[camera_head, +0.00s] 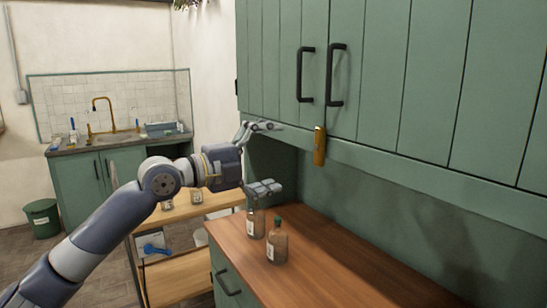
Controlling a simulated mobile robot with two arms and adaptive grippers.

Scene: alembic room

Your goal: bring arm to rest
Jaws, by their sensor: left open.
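My left arm (108,226) comes in from the lower left and reaches toward the green cabinets. My left gripper (272,158) is open, with one finger up by the wall cabinet's lower edge and the other lower, above the wooden counter. I see nothing between the fingers. A brown bottle with a dark green cap (277,243) stands upright on the counter below the gripper. Another bottle (256,222) stands just behind it, its top close under the lower finger; I cannot tell whether they touch. My right gripper is not in view.
The green wall cabinet (420,80) with black handles overhangs the wooden counter (340,270). A yellow object (320,146) hangs at its lower edge. A wooden shelf unit (180,273) with jars stands left of the counter. A sink (112,137) and green bin (42,217) are farther back. The counter's right part is clear.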

